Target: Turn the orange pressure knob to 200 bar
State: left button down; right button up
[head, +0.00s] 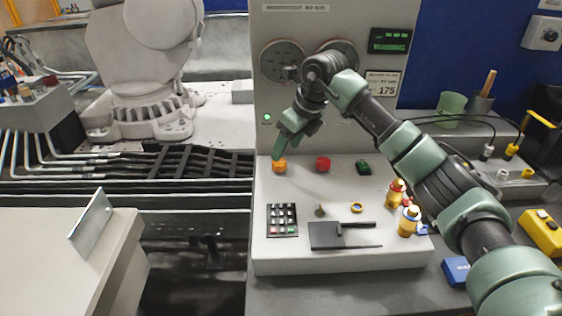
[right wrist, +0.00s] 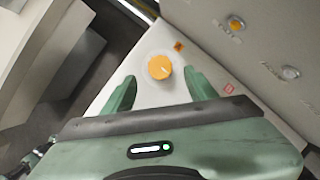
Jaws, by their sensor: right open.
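The orange pressure knob (head: 279,166) sits at the back left of the grey console top. In the right wrist view the round orange knob (right wrist: 160,67) shows a pale pointer line on its top. My right gripper (head: 277,154) is above the knob in the head view. In the right wrist view its two green fingers (right wrist: 161,88) are apart, one on each side of the knob, with gaps between. The gripper is open and empty. A sign on the panel (head: 383,84) reads 175 in large figures; its smaller text is too small to read. My left gripper is out of view.
A red knob (head: 323,164) and a dark green switch (head: 363,167) stand right of the orange knob. The upright panel (head: 281,20) rises behind.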

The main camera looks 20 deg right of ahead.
aim_at(280, 162)
jog(key=x, duration=0.5)
jog(key=shift+w+f+p, duration=0.1)
jog(key=shift+f+p, duration=0.25)
jog(key=shift+p, duration=0.05)
grip_shut()
